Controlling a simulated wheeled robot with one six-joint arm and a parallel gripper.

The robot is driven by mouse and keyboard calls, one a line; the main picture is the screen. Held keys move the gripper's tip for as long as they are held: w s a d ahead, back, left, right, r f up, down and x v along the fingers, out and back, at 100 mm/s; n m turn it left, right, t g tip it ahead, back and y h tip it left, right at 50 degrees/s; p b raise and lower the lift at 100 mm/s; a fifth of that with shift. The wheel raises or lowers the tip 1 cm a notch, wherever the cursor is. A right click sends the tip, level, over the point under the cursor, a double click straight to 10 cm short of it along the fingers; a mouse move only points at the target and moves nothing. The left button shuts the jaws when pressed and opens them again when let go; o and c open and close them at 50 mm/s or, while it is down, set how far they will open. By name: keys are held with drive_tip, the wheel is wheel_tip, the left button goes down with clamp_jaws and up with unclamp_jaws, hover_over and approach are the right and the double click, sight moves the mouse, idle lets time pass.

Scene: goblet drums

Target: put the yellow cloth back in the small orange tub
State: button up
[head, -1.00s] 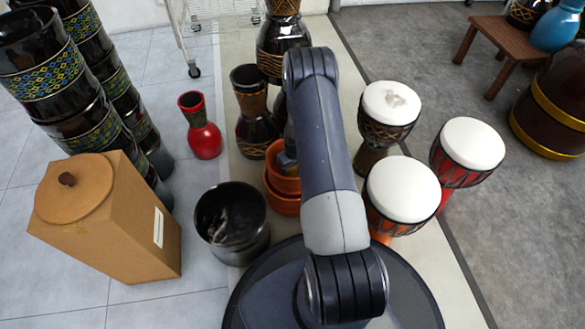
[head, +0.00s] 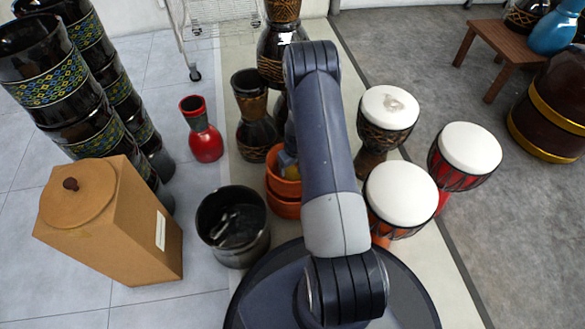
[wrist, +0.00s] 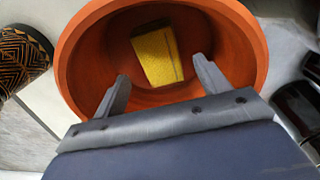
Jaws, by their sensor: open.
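An orange tub (wrist: 85,50) fills much of the wrist view. The yellow cloth (wrist: 157,55), a folded block-like piece, lies inside it toward the far wall. My gripper (wrist: 160,68) is open and empty over the tub, its two fingers apart, with the cloth showing between and beyond their tips. I cannot tell how far the tips are above the cloth. In the head view, orange tubs (head: 283,187) appear stacked, one above the other, partly hidden behind my arm. My fingers and most of the tub's inside are hidden there.
A dark pot (head: 232,225) stands left of the tubs, with a cardboard-brown box (head: 120,225) beyond. Dark goblet drums (head: 255,125) stand behind the tubs. White-topped drums (head: 402,192) stand close on the right. A red vase (head: 203,135) stands at the back left.

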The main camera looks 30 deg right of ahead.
sight(294, 176)
wheel_tip(294, 176, up, 8)
drive_tip(key=s+p, duration=0.1)
drive_tip(key=p, duration=0.1)
idle(0.3)
